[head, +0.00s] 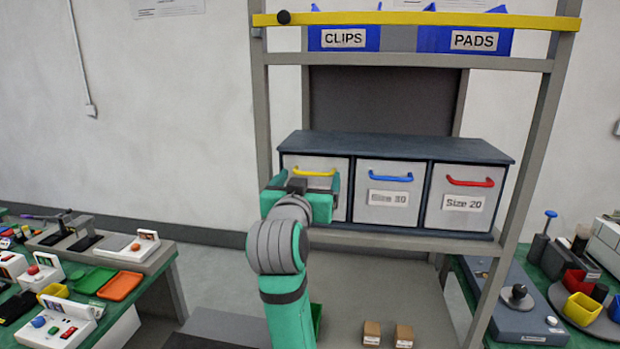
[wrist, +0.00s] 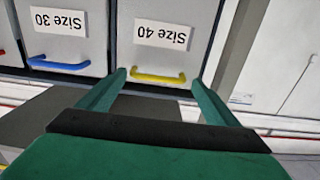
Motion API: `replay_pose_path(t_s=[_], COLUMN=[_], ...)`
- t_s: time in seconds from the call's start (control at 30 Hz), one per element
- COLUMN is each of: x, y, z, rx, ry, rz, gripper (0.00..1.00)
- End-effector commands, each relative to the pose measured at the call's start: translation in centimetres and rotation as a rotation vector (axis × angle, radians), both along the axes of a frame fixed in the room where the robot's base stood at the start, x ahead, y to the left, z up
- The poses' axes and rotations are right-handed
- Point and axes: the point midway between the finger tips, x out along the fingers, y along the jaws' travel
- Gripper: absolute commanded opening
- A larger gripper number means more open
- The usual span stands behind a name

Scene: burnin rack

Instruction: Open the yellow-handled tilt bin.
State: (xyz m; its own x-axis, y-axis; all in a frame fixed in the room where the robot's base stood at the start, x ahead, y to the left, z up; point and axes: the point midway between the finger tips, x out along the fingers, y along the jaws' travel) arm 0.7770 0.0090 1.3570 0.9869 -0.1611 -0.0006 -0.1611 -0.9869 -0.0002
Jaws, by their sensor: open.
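The yellow-handled tilt bin (head: 318,162) is the left one of three grey bins in a dark cabinet on the rack shelf. Its front looks upright and closed. Its yellow handle (head: 314,173) shows just above my gripper (head: 300,190), which hides much of the bin front in the head view. In the wrist view, which is upside down, the yellow handle (wrist: 158,75) and the "Size 40" label (wrist: 162,34) lie between the two green fingers of my gripper (wrist: 156,80). The fingers are open and spread wider than the handle. Whether they touch the bin front I cannot tell.
The blue-handled bin (head: 388,190) and red-handled bin (head: 462,198) sit to the right. A yellow bar (head: 420,19) crosses the rack above, near blue CLIPS and PADS bins. A rack post (head: 525,190) stands at right. Cluttered benches flank the rack.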

Motion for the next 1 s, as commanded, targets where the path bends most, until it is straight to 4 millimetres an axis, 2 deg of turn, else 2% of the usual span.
replay_pose_path(t_s=[0.17,0.43,0.47,0.6,0.67,1.0], x=[1.07,1.2,1.2,1.18,1.18,0.39], y=[-0.34,-0.28,-0.27,-0.2,-0.15,0.24], z=[0.01,0.01,0.01,0.01,0.01,-0.54], rx=[0.0,0.0,0.0,0.0,0.0,-0.01], ry=[0.0,-0.001,-0.001,-0.001,-0.001,-0.054], rz=[-0.002,-0.001,-0.001,0.0,0.001,0.004], gripper=[0.85,0.85,0.82,0.49,0.37,0.37])
